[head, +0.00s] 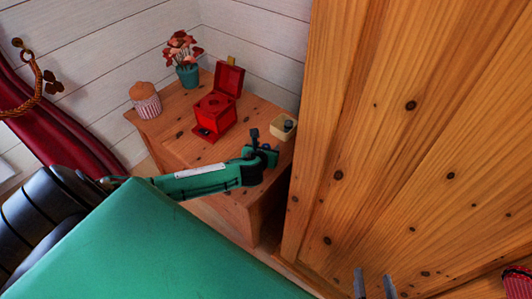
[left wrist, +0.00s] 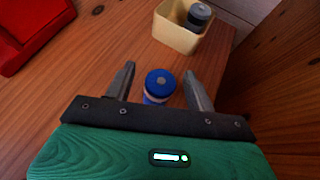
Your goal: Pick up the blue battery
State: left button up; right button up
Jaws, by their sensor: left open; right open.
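The blue battery (left wrist: 159,85) stands upright on the wooden table in the left wrist view, its round top facing the camera. My left gripper (left wrist: 161,82) is open, with one finger on each side of the battery and gaps visible between. In the head view my left gripper (head: 262,143) is over the right part of the small table, and a bit of blue (head: 266,147) shows at it. My right gripper (head: 375,283) is open and empty at the bottom edge of the head view, in front of the wooden wardrobe.
A cream box (head: 283,127) holding a dark battery (left wrist: 199,15) stands just beyond the left gripper. A red open box (head: 216,106), a cupcake-like jar (head: 145,100) and a flower pot (head: 188,75) share the table (head: 169,137). A tall wooden wardrobe (head: 400,130) rises close on the right.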

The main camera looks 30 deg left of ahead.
pick_arm(q)
jog(key=shift+c, duration=0.2)
jog(key=c, duration=1)
jog(key=shift+r, duration=0.15)
